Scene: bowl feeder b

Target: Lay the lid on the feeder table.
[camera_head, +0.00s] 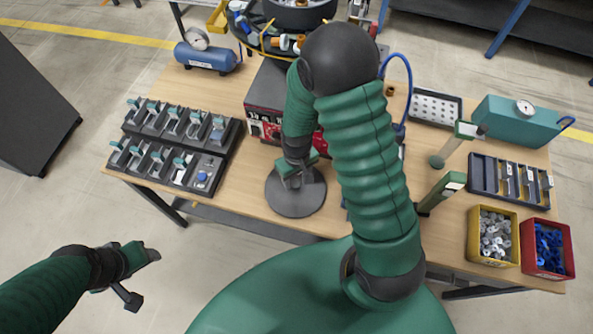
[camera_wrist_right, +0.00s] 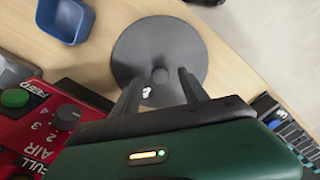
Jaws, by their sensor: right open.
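The lid (camera_head: 296,203) is a dark grey round disc that lies flat on the wooden feeder table (camera_head: 240,205) near its front edge. The lid also fills the upper middle of the right wrist view (camera_wrist_right: 160,40), where its small round knob (camera_wrist_right: 160,75) shows. My right gripper (camera_head: 296,180) is over the lid, and in the wrist view its open fingers (camera_wrist_right: 160,80) stand either side of the knob, apart from it. My left gripper (camera_head: 142,272) is off the table at the lower left, and its jaw opening is unclear.
The bowl feeder (camera_head: 300,12) stands behind, partly hidden by my arm. A dark rack (camera_head: 225,160) of small parts is left of the lid. A blue bin (camera_wrist_right: 65,20) lies close by. Yellow (camera_head: 493,258) and red (camera_head: 546,270) bins stand at the right.

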